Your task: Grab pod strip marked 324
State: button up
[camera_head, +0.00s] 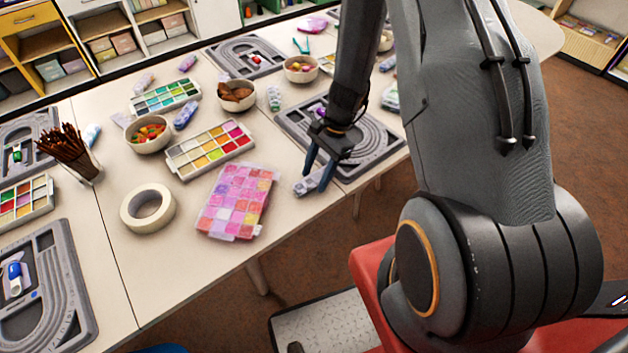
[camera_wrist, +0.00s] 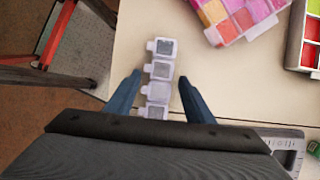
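A pod strip (camera_wrist: 159,72) of several small clear lidded boxes in a row lies on the table near its edge. The marking on it is too small to read. In the head view, part of the strip (camera_head: 301,187) shows beside the fingertips. My gripper (camera_wrist: 159,86) is open, with one blue finger on each side of the strip and a gap on both sides. The near end of the strip is hidden under the gripper body. In the head view, my gripper (camera_head: 318,175) points down at the strip, beside the grey bead board (camera_head: 374,168).
A pink bead case (camera_head: 237,201) lies left of the strip. Farther left are a tape roll (camera_head: 147,208) and a paint-like color tray (camera_head: 210,148). Bowls of beads, including one bowl (camera_head: 149,134), stand behind. The table edge is close to the strip.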

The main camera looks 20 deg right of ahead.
jog(key=c, duration=0.9)
jog(key=shift+r, duration=0.1)
jog(key=shift+c, duration=0.2)
